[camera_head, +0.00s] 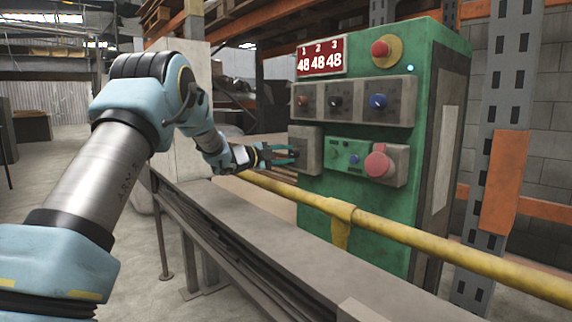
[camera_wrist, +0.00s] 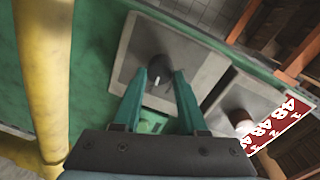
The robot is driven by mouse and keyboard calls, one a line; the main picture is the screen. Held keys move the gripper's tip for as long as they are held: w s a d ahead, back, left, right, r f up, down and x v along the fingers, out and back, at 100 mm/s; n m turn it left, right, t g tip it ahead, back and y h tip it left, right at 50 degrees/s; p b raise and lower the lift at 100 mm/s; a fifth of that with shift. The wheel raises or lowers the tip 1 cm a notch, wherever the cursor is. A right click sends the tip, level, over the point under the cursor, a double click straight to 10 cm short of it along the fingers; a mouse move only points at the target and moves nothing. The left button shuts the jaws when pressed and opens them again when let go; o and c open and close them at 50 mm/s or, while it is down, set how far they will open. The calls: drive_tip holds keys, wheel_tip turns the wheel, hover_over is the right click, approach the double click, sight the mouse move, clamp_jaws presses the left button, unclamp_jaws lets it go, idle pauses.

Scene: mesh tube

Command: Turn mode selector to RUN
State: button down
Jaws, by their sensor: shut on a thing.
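The green control cabinet (camera_head: 385,215) stands right of centre in the head view. A grey plate (camera_head: 310,141) sits at its lower left, with my gripper (camera_head: 294,154) in front of it. In the wrist view the plate (camera_wrist: 200,72) carries a black selector knob (camera_wrist: 158,78) with a short white pointer mark. The teal fingers of my gripper (camera_wrist: 165,76) are shut on this knob, one on each side. The fingers partly hide the knob, and no RUN label is readable.
A yellow rail (camera_head: 440,247) runs in front of the cabinet, above a grey bench (camera_head: 330,260). A three-knob panel (camera_head: 353,101) is above; a large red button (camera_head: 377,164) is to the right.

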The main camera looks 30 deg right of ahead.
drive_tip(key=shift+f+m+b, duration=0.1)
drive_tip(key=shift+m+b, duration=0.4)
drive_tip(key=shift+m, duration=0.1)
drive_tip(key=shift+c, duration=2.3)
unclamp_jaws()
drive_tip(key=v, duration=1)
drive_tip(key=shift+a, duration=0.4)
